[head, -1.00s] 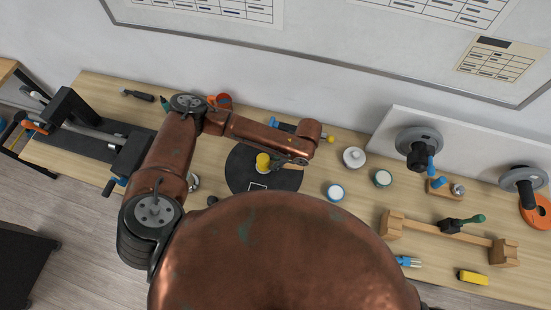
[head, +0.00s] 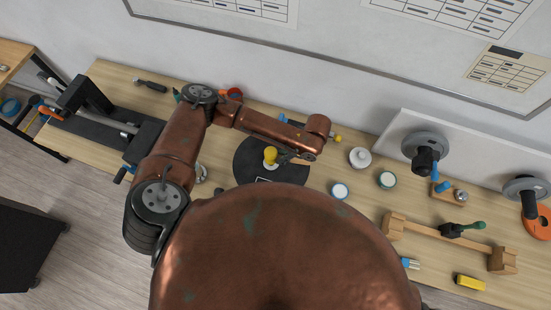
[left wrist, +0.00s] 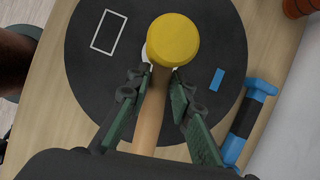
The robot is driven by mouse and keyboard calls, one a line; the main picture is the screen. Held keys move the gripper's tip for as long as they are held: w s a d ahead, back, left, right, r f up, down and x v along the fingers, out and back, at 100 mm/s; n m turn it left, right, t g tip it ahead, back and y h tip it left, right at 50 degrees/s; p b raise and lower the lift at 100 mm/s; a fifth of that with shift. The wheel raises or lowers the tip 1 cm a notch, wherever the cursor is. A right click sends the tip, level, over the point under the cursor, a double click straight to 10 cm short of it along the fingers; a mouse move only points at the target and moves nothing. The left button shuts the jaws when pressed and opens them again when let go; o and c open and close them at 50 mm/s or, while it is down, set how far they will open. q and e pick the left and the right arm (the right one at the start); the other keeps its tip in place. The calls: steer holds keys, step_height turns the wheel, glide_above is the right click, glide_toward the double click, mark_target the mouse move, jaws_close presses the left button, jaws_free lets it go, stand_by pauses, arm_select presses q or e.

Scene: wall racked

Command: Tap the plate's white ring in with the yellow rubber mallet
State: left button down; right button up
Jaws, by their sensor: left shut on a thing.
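The yellow rubber mallet (head: 270,154) is over the round black mat (head: 243,168) on the bench. In the left wrist view its yellow head (left wrist: 173,40) faces the camera and its wooden handle (left wrist: 149,118) runs back between my fingers. My left gripper (left wrist: 160,88) is shut on that handle. A small white patch (left wrist: 146,53) shows beside the mallet head, mostly hidden by it. I cannot tell whether it is the plate's white ring, nor whether the mallet touches it. My right gripper is not in view.
White-topped round pieces, one blue-edged (head: 340,191) and one green-edged (head: 386,180), and a white knobbed piece (head: 359,157) stand right of the mat. A blue and black tool (left wrist: 246,122) lies beside it. A wooden rack (head: 440,233) is farther right. A clamp-like fixture (head: 143,145) is left.

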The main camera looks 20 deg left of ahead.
arm_select(q)
step_height(320, 180, up, 3)
steer(key=shift+f+p, duration=0.15)
steer(key=shift+p, duration=0.6)
steer(key=shift+r, duration=1.05)
